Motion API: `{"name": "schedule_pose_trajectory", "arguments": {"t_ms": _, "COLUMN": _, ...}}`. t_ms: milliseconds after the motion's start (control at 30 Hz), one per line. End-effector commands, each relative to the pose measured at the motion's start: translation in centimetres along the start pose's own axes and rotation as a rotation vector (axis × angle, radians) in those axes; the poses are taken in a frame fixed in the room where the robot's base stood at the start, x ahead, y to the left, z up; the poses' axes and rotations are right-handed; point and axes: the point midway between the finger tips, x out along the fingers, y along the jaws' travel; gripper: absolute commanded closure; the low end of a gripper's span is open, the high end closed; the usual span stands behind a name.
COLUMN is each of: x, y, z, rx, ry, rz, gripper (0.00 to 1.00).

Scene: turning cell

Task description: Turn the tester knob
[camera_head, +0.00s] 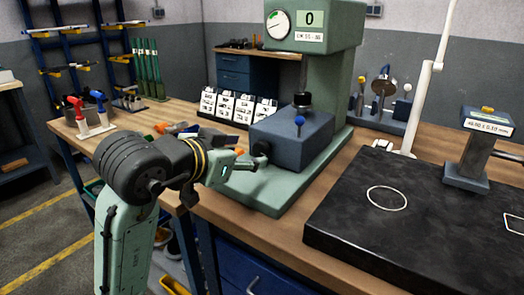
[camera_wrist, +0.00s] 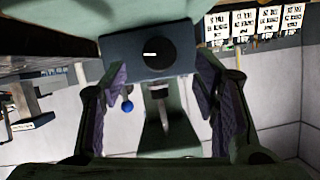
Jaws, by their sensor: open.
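The tester (camera_head: 330,85) is a green machine with a round dial and a display reading 0. A blue-grey block (camera_head: 300,140) sits on its base. The tester knob (camera_wrist: 157,53) is round and black with a short white horizontal mark, on the block's face in the wrist view. In the head view the knob (camera_head: 262,148) is small, dark and partly hidden by my gripper. My gripper (camera_head: 246,158) is open in front of that face. In the wrist view my gripper (camera_wrist: 161,72) has its two fingers spread on either side of the knob, apart from it, with nothing between the pads.
A blue ball-ended lever (camera_head: 299,121) stands by the block. Several labelled white boxes (camera_head: 235,105) stand behind. A black slab (camera_head: 420,215) fills the right of the bench. Red and blue handled tools (camera_head: 88,112) stand at left, and orange-handled items lie behind my arm.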

Motion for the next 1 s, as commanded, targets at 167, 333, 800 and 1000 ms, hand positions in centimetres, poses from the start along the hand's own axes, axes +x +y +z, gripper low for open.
{"name": "schedule_pose_trajectory", "arguments": {"t_ms": 167, "x": 3.3, "y": 0.1, "z": -0.1, "rx": -0.001, "ry": -0.001, "rz": 0.003, "gripper": 0.45}}
{"name": "schedule_pose_trajectory", "arguments": {"t_ms": 333, "x": 5.3, "y": 0.0, "z": -0.1, "rx": -0.001, "ry": 0.000, "rz": 0.001, "gripper": 0.45}}
{"name": "schedule_pose_trajectory", "arguments": {"t_ms": 800, "x": 6.0, "y": 0.0, "z": 0.0, "rx": 0.001, "ry": 0.000, "rz": 0.000, "gripper": 0.50}}
{"name": "schedule_pose_trajectory", "arguments": {"t_ms": 1000, "x": 6.0, "y": 0.0, "z": 0.0, "rx": 0.001, "ry": 0.001, "rz": 0.000, "gripper": 0.64}}
